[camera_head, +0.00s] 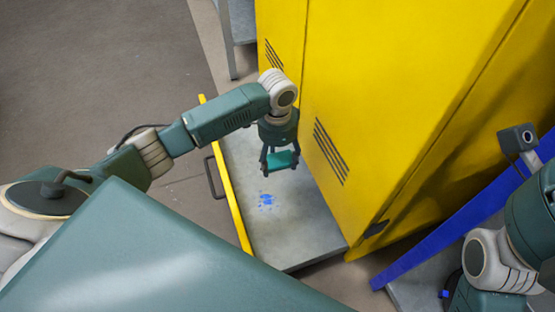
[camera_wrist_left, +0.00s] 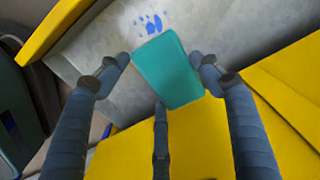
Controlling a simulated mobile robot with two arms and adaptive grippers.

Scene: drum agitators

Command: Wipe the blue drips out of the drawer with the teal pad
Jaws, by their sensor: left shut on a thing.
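The open drawer (camera_head: 303,240) is a grey tray with a yellow front at the foot of the yellow cabinet. Blue drips (camera_head: 267,201) lie on its floor near the middle; they also show at the top of the left wrist view (camera_wrist_left: 150,24). My left gripper (camera_head: 279,166) is shut on the teal pad (camera_head: 283,160), which hangs over the drawer, a little behind the drips in the head view. In the left wrist view the pad (camera_wrist_left: 167,70) sits between the fingers, just below the drips. My right gripper is not in view; part of my right arm shows at the right.
The yellow cabinet (camera_head: 375,90) rises close to the right of my left gripper. The drawer's yellow front (camera_head: 228,185) with a dark handle (camera_head: 211,177) bounds the left side. A blue sloping beam (camera_head: 445,238) stands at the right. The floor at the left is clear.

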